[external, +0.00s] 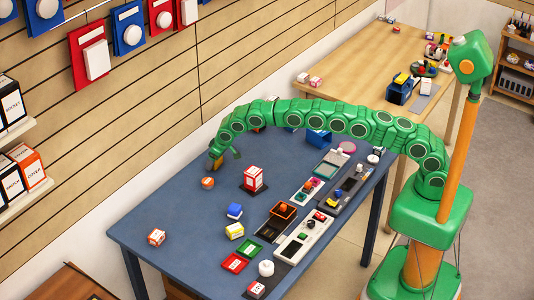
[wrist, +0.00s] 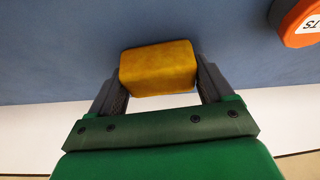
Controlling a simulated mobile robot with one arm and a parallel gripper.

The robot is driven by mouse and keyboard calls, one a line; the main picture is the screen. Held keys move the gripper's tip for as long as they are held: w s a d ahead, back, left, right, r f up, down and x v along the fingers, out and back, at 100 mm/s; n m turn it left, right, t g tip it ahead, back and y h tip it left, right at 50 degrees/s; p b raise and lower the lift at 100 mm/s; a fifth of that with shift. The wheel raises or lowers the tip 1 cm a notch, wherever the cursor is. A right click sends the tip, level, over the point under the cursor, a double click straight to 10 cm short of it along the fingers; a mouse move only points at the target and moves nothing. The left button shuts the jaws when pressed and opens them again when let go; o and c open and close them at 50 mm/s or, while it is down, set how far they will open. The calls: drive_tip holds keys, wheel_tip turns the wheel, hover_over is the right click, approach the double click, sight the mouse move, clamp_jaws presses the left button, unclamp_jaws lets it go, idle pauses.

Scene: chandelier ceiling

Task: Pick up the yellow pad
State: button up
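The yellow pad (wrist: 158,68) is a small, worn, rounded block in the wrist view. It sits between the two dark fingers of my gripper (wrist: 158,75), with a finger against each side and no clear gap. In the external view my gripper (external: 224,160) is low at the table's back left edge, at the end of my arched green arm. A small yellow-orange patch between its fingers is probably the pad, mostly hidden. I cannot tell whether the pad touches the table.
An orange labelled item (wrist: 297,22) lies close by on the blue table (external: 160,210). A red-and-white box (external: 254,178) stands to the right. Several trays, boxes and devices crowd the table's right half. The slatted wall (external: 120,130) is close behind my gripper.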

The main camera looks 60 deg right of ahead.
drive_tip(key=shift+c, duration=0.6)
drive_tip(key=shift+s+r, duration=0.1)
drive_tip(key=shift+r, duration=1.5)
drive_tip(key=s+d+r, duration=0.2)
drive_tip(key=s+r, duration=0.3)
drive_tip(key=s, duration=0.1)
drive_tip(key=s+d+r, duration=0.2)
drive_tip(key=s+r, duration=0.2)
drive_tip(key=s, duration=0.3)
drive_tip(key=shift+d+r, duration=0.3)
drive_tip(key=shift+r, duration=0.1)
